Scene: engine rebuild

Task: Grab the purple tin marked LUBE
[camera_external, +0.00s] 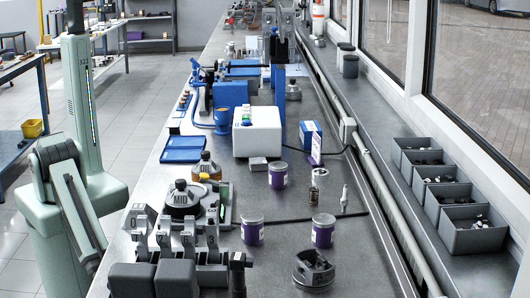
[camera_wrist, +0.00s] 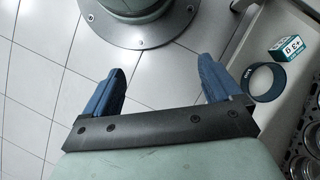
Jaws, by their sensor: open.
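Three white-and-purple tins stand upright on the grey workbench in the external view: one near the middle (camera_external: 278,176), one front left (camera_external: 252,230) and one front right (camera_external: 323,232). Their markings are too small to read, so I cannot tell which says LUBE. My gripper (camera_wrist: 163,82) shows in the wrist view, with two blue fingers wide apart and nothing between them. It is over the tiled floor beside a bench edge, and no purple tin shows in that view. My gripper's fingers cannot be made out in the external view.
A metal piston-like part (camera_external: 313,270) lies in front. Grey bins (camera_external: 475,238) line the right. A dark ring (camera_wrist: 264,82) and small teal box (camera_wrist: 289,47) lie on the bench.

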